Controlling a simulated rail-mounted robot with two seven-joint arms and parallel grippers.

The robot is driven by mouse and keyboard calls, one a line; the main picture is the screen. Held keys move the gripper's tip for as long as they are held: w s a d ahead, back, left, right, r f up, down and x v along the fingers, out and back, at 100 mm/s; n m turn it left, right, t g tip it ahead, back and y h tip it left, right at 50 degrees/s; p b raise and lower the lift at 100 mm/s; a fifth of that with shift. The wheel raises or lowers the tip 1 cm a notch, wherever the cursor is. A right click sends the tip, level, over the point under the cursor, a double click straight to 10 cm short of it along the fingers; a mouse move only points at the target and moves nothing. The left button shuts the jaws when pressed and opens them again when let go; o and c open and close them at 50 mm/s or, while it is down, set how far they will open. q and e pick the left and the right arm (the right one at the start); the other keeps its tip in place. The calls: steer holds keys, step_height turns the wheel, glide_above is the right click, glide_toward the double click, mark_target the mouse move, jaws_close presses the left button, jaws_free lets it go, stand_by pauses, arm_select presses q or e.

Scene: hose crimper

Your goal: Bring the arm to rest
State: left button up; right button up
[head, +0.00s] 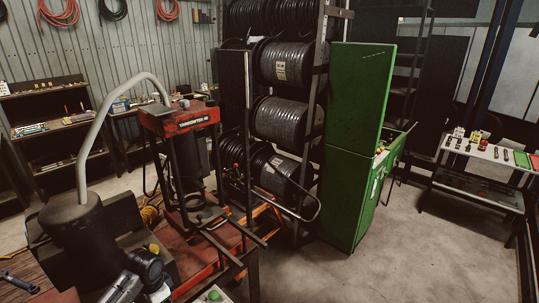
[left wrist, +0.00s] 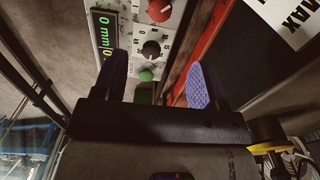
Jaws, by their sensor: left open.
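My left gripper (left wrist: 156,85) is open in the left wrist view, its two blue textured fingers apart with nothing between them. Beyond the fingers is a light control panel (left wrist: 119,28) with a green-lit display, a red knob (left wrist: 160,9), a black knob (left wrist: 151,49) and a green button (left wrist: 146,75). The fingers appear apart from the panel, though the exact distance is hard to tell. In the head view I cannot make out the gripper's fingers. My right gripper is in neither view.
In the head view a red machine (head: 180,117) stands left of centre, before a rack of black hose reels (head: 277,120). A green cabinet (head: 353,130) stands right of it. A side table (head: 480,152) is at the right. The concrete floor (head: 410,250) between is clear.

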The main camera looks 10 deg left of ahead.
arm_select(q)
steer(key=w+d+r+n+t+y, duration=0.1)
steer(key=w+d+r+t, duration=0.15)
steer(key=r, duration=0.35)
steer(key=w+d+r+t+y, duration=0.1)
steer(key=r+t, duration=0.2)
steer(key=r, duration=0.3)
steer(key=s+d+r+t, duration=0.4)
steer(key=d+r+t, duration=0.1)
steer(key=d+r, duration=0.15)
steer(key=s+d+f+n+g+h, duration=0.1)
steer(key=s+d+f+g, duration=0.1)
steer(key=s+f, duration=0.8)
steer(key=s+d+f+n+g, duration=0.15)
steer(key=s+f, duration=0.45)
steer(key=s, duration=0.8)
steer(key=s+d+f+n+g+h, duration=0.1)
steer(key=s+d+f+g, duration=0.15)
steer(key=s+f, duration=0.8)
steer(key=w+r+p+v, duration=0.1)
steer(key=w+p+v, duration=0.2)
steer(key=p+v, duration=1)
step_height(320, 180, up, 2)
steer(key=shift+s+a+r+g, duration=0.1)
steer(key=shift+s+a+g, duration=0.2)
steer(key=shift+a+g, duration=0.15)
